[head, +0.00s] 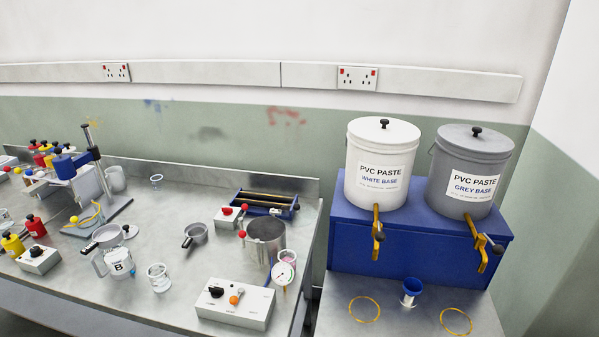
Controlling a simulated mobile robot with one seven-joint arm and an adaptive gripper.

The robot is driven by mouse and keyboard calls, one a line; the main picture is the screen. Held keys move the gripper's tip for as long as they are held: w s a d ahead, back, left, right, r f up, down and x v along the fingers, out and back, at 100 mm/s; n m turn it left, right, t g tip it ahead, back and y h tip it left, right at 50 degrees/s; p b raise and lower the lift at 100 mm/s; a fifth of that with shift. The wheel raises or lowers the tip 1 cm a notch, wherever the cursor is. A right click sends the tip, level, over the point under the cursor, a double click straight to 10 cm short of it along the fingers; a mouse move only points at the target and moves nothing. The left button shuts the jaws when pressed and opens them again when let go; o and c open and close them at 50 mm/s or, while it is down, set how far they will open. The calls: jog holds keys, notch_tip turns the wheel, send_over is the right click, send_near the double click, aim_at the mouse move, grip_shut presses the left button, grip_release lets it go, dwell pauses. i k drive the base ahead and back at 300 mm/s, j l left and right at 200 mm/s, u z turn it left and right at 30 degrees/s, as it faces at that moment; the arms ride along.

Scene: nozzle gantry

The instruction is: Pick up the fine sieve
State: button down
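Two small round grey pan-like things with dark handles could be sieves. One, a grey cup (197,231), stands alone in the middle of the steel bench, its handle pointing down-left. The mesh is too small to make out, so I cannot tell which is the fine sieve. My gripper is not in view.
The jug marked B (120,264) and a clear beaker (159,277) stand near the bench front. Paste buckets (362,155) stand on a blue stand (400,246). Bare bench lies behind the grey cup.

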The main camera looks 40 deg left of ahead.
aim_at(95, 242)
jog(key=u, duration=2.7)
jog(key=i+j+z, duration=0.1)
jog(key=i+z, duration=0.15)
jog(key=z, duration=0.2)
jog(key=i+j+z, duration=0.2)
jog(key=z, duration=0.3)
jog(key=i+j+z, duration=0.25)
jog(key=i+j, duration=0.35)
jog(key=j, duration=0.4)
jog(key=i+j, duration=0.15)
jog(key=j, duration=0.2)
jog(key=k, duration=0.4)
jog(key=j+z, duration=0.05)
